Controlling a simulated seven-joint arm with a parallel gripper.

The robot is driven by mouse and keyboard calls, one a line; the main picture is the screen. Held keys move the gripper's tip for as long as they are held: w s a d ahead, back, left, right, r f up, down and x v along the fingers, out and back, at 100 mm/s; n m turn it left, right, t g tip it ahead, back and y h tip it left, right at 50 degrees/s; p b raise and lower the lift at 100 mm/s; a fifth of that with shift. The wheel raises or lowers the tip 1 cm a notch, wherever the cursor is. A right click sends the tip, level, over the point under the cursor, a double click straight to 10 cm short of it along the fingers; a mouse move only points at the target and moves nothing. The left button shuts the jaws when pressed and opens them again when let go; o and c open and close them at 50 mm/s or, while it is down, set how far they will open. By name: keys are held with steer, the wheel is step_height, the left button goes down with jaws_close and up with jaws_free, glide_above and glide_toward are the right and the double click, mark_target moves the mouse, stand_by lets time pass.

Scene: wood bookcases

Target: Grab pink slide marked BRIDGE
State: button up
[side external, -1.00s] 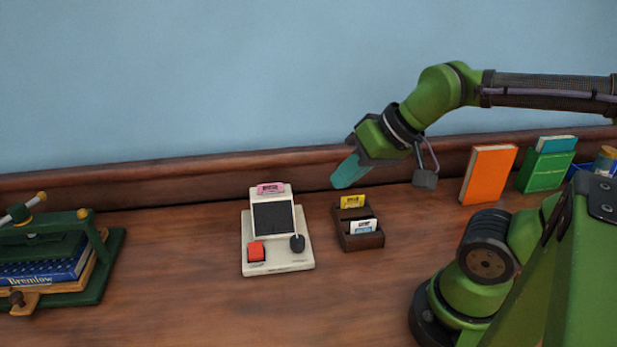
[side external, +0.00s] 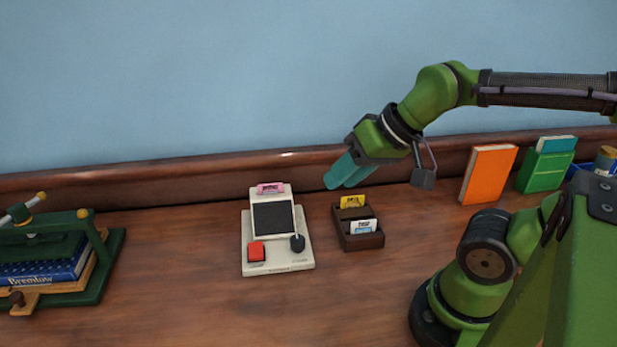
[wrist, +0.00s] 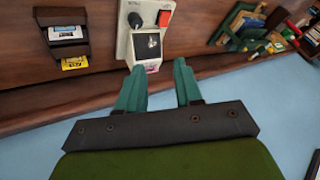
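The pink slide (side external: 270,188) stands in the top of a small cream viewer (side external: 304,254) with a dark screen, a red button and a black knob. In the wrist view the slide (wrist: 152,68) shows as a small pink patch at the viewer's near end, between my fingers. Its lettering is too small to read. My gripper (side external: 341,180) is above and to the right of the viewer, apart from the slide. Its two teal fingers are spread with nothing between them, as the wrist view (wrist: 158,76) also shows.
A small brown box (side external: 360,240) right of the viewer holds a yellow slide (side external: 352,201) and a white-and-blue slide (side external: 363,227). An orange book (side external: 488,174) and green book (side external: 546,172) stand at right. A green press (side external: 105,262) with a blue book is at left. A wall rises behind.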

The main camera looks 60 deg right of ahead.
steer(key=w+d+n+g, duration=0.2)
steer(key=w+d+g, duration=0.1)
steer(key=w, duration=0.6)
steer(key=r+n+g+h, duration=0.1)
steer(key=n+g, duration=0.2)
steer(key=n, duration=0.8)
glide_above(277, 188)
steer(key=f, duration=1)
steer(key=w+f, duration=0.1)
steer(key=f, duration=0.4)
steer(key=shift+a+f, duration=0.3)
steer(key=shift+a, duration=0.1)
steer(key=shift+w, duration=0.1)
jaws_close()
